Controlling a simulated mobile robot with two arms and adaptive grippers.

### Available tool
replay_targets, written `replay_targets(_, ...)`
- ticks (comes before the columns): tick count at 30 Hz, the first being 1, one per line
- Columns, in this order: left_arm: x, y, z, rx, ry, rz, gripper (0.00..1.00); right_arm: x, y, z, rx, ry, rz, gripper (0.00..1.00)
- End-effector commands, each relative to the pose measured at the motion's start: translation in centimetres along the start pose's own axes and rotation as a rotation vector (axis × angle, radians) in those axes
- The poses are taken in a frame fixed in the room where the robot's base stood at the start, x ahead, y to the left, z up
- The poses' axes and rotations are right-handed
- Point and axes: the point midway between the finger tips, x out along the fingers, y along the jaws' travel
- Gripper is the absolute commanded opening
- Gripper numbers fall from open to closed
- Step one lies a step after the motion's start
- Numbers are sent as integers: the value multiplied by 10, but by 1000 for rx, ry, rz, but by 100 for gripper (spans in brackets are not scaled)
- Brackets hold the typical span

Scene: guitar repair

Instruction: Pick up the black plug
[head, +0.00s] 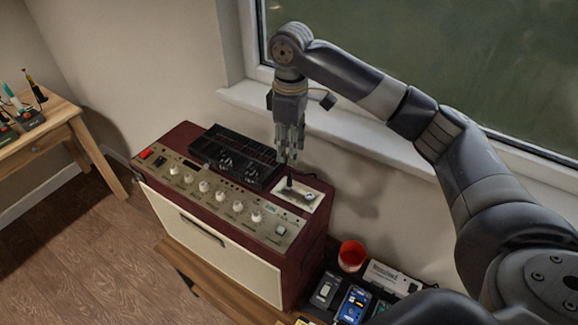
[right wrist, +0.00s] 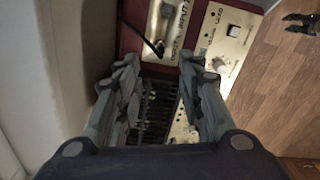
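The black plug (head: 289,182) stands in the pale metal input plate (head: 309,203) on top of the dark red amplifier (head: 312,243). In the right wrist view the plug (right wrist: 156,48) is a thin, dark, slanted shape over the plate, beyond the fingertips. My right gripper (head: 288,158) points down just above the plug. In the wrist view its two fingers (right wrist: 164,66) are spread apart with nothing between them. Whether they touch the plug cannot be told. My left gripper does not show.
A black grille (head: 240,156) and a row of cream knobs (head: 204,187) lie left of the plug. A red cup (head: 351,256) and several pedals (head: 354,303) stand right of the amplifier. The window sill (head: 350,135) is close behind. A wooden table (head: 50,128) stands far left.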

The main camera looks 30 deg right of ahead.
Motion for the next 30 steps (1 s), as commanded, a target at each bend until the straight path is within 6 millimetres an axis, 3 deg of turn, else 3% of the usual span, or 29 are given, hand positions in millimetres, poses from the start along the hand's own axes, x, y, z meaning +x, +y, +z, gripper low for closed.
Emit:
replay_targets(3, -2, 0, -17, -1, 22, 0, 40, 4, 0, 1, 1, -3, -2, 35)
replay_targets(5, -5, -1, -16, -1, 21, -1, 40, 12, 0, 1, 1, -4, -3, 35)
replay_targets(8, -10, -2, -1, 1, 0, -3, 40, 29, 0, 2, 0, -5, -2, 35)
replay_targets(12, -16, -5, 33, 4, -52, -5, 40, 47, 1, 1, 0, -2, -2, 35)
replay_targets(16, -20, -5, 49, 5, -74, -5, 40, 55, 1, 0, 1, -1, 0, 35)
replay_targets(20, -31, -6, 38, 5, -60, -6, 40, 69, 3, 0, 2, -5, -3, 35)
replay_targets(26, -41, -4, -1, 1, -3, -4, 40, 98, 5, -2, 0, -3, -1, 35)
replay_targets(30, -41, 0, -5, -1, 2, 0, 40, 106, 5, -3, -1, 0, 0, 35)
